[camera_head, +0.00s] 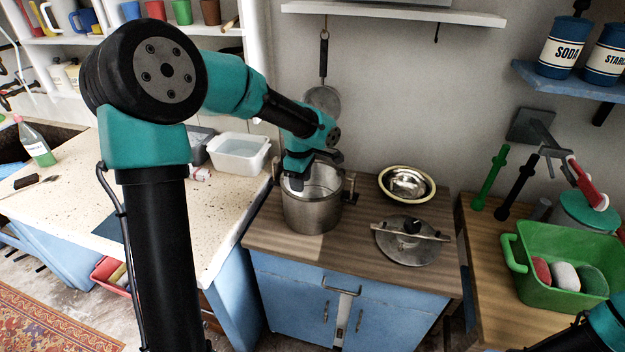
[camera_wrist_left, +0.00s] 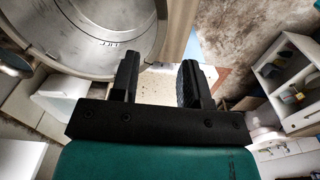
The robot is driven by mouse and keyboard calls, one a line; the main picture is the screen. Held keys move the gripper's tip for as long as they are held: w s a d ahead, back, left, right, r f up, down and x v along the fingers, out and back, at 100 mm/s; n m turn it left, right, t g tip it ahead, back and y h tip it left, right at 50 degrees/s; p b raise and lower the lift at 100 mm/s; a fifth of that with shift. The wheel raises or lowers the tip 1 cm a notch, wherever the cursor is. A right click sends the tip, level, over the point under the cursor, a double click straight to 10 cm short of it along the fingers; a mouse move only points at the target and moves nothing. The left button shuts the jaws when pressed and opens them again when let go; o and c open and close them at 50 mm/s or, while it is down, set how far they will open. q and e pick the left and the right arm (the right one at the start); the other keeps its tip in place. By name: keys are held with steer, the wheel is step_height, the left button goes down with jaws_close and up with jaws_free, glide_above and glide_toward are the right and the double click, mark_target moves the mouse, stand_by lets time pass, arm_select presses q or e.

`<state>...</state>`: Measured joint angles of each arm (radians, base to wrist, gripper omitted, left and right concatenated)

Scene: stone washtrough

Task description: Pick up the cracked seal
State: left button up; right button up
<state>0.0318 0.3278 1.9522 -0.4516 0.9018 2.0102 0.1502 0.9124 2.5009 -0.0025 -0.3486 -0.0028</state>
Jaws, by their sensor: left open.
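My left gripper (camera_head: 298,184) is at the mouth of a steel pot (camera_head: 312,214); its fingers stand apart with nothing between them in the left wrist view (camera_wrist_left: 160,78). The pot's round opening (camera_wrist_left: 118,62) fills the upper left of that view. A shallow metal bowl (camera_head: 408,184) with a pale yellow ring around its rim sits right of the pot. I cannot tell whether this ring is the cracked seal, and no crack shows. A round metal lid (camera_head: 405,250) with a crossbar and black knob lies in front of the bowl. My right gripper is out of view.
The wooden top (camera_head: 345,255) over blue cupboards has some bare room. A white tub (camera_head: 238,150) stands left on the speckled counter (camera_head: 60,205). A green basin (camera_head: 545,285) with sponges is at right.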

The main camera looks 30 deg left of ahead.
mark_target(301, 197)
arm_select(q)
steer(key=shift+f, duration=0.1)
steer(key=shift+w+f, duration=0.1)
steer(key=shift+f, duration=2.4)
steer(key=shift+f, duration=0.25)
jaws_close()
